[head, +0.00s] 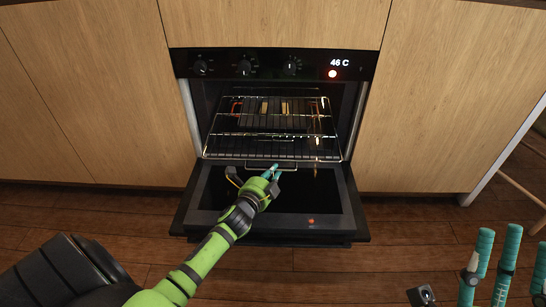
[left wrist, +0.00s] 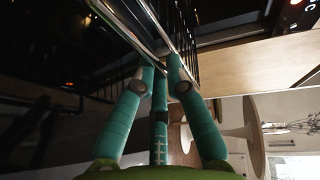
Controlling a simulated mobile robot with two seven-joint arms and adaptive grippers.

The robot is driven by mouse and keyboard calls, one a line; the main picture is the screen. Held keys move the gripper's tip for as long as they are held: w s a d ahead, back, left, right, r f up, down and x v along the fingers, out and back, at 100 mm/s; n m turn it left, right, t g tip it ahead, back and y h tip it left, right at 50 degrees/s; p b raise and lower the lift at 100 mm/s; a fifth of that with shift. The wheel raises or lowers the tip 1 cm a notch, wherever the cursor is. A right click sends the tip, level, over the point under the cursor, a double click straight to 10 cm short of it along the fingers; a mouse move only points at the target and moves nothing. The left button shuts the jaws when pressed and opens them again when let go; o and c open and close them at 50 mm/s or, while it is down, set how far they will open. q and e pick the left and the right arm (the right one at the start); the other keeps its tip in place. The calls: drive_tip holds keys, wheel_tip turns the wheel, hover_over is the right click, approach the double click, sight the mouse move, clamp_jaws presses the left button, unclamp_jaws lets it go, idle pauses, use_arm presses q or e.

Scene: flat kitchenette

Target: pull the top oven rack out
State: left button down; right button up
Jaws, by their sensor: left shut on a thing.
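The oven (head: 183,62) stands with its door (head: 335,205) folded down. A wire rack (head: 225,147) shows in the cavity, its front edge near the opening, with a small wire loop at the front centre. My left gripper (head: 275,172) reaches over the door and is shut on the rack's front wire. In the left wrist view its teal fingers (left wrist: 160,85) close together at the shiny metal bars of the rack (left wrist: 135,32). The exact contact is partly hidden by the fingers. My right gripper (head: 508,262) is at the lower right, fingers spread, empty and far from the oven.
Wooden cabinet fronts (head: 95,90) flank the oven on both sides. The control panel with knobs (head: 243,66) is above the cavity and reads 46 C. Wooden floor (head: 400,255) is clear in front of the right cabinet. A chair or stool leg shows at the far right.

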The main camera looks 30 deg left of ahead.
use_arm(q)
drive_tip(key=shift+s+d+p, duration=0.3)
drive_tip(key=shift+s+d, duration=0.25)
drive_tip(key=shift+s, duration=0.3)
drive_tip(key=shift+s+d+p, duration=0.25)
drive_tip(key=shift+s+d, duration=0.25)
drive_tip(key=shift+s, duration=0.3)
use_arm(e)
drive_tip(key=shift+w+a+f+m+g+h, duration=0.15)
drive_tip(key=shift+w+f+m+g+h, duration=0.15)
drive_tip(key=shift+w+f+g+h, duration=0.45)
drive_tip(key=shift+w+a+f+m+g+h, duration=0.1)
drive_tip(key=shift+w+f+m+g+h, duration=0.25)
drive_tip(key=shift+w+f+h, duration=0.65)
drive_tip(key=shift+w+r, duration=0.15)
drive_tip(key=shift+r, duration=0.1)
use_arm(q)
drive_tip(key=c, duration=1.3)
unclamp_jaws()
drive_tip(key=shift+o, duration=0.2)
drive_tip(key=v, duration=1.2)
drive_tip(key=shift+a, duration=0.1)
